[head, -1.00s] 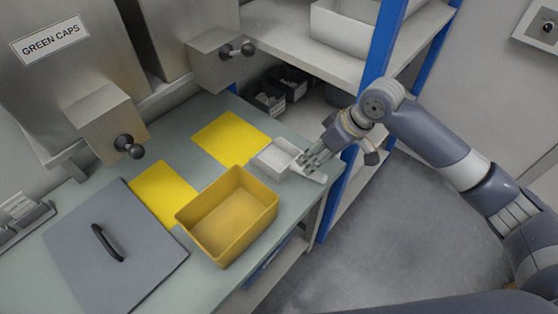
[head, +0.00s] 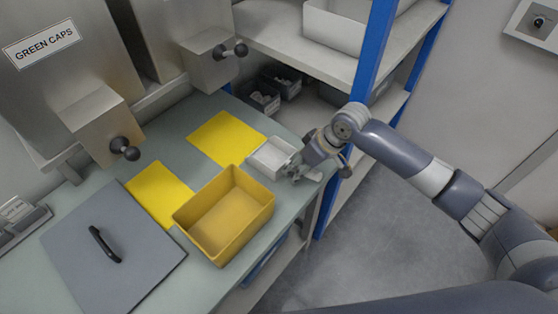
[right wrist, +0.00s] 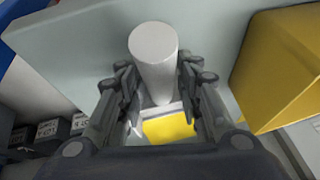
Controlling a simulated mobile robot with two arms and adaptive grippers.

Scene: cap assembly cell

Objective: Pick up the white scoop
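The white scoop (head: 269,157) lies on the grey-green bench near its right edge, beside a yellow mat and behind the yellow bin. My right gripper (head: 292,171) is low at the scoop's handle end. In the right wrist view, the scoop's round white handle (right wrist: 153,52) stands between the two fingers of my right gripper (right wrist: 157,78). The fingers are apart, with a small gap visible on each side of the handle. The scoop's bowl is mostly hidden behind the handle and fingers there. My left gripper is not in view.
A yellow bin (head: 226,215) stands in front of the scoop. Two yellow mats (head: 228,138) (head: 158,193) and a grey lid with a black handle (head: 112,248) lie on the bench. A blue rack post (head: 366,62) rises behind my right arm. Metal dispensers (head: 102,112) line the back.

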